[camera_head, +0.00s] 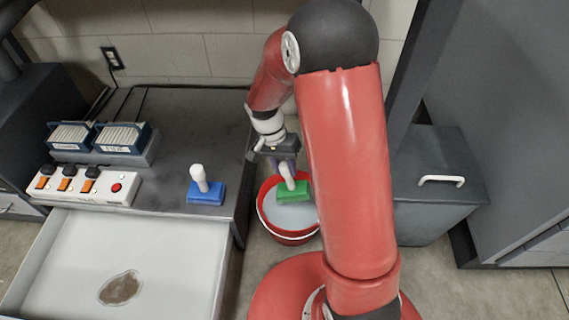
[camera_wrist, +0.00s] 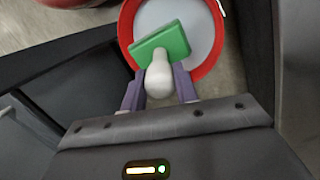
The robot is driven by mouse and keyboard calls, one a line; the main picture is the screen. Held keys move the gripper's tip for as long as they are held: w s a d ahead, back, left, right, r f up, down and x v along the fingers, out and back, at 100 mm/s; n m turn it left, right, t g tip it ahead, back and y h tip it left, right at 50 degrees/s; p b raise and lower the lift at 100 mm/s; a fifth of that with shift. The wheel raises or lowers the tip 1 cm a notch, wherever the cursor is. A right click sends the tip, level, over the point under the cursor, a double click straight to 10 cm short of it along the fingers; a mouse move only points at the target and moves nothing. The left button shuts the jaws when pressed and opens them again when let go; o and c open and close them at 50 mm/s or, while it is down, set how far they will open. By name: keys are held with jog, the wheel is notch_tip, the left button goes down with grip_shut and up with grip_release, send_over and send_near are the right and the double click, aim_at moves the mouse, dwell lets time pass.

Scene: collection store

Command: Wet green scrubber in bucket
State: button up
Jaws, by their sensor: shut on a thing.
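The green scrubber (camera_head: 293,192) has a flat green block with a white knob handle. My gripper (camera_head: 285,163) is shut on its white handle. In the wrist view, my gripper's two purple fingers (camera_wrist: 158,85) stand on either side of the handle, and the green block (camera_wrist: 165,44) lies beyond it. The red bucket (camera_head: 290,235) stands on the floor to the right of the dark bench and holds pale grey liquid. It also shows in the wrist view (camera_wrist: 126,22). The scrubber is over the bucket's opening; I cannot tell whether its block touches the liquid.
A blue scrubber (camera_head: 206,192) with a white handle stands on the dark bench (camera_head: 180,140). A white switch box (camera_head: 85,187) and blue racks (camera_head: 120,138) are at left. A white tray (camera_head: 175,260) with a brown stain (camera_head: 120,288) is in front. A grey bin (camera_head: 430,190) stands right.

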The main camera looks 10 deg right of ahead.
aim_at(286, 186)
notch_tip(286, 186, down, 2)
jog(key=shift+f+b, duration=0.1)
jog(key=shift+b, duration=0.35)
jog(key=shift+f, duration=2.4)
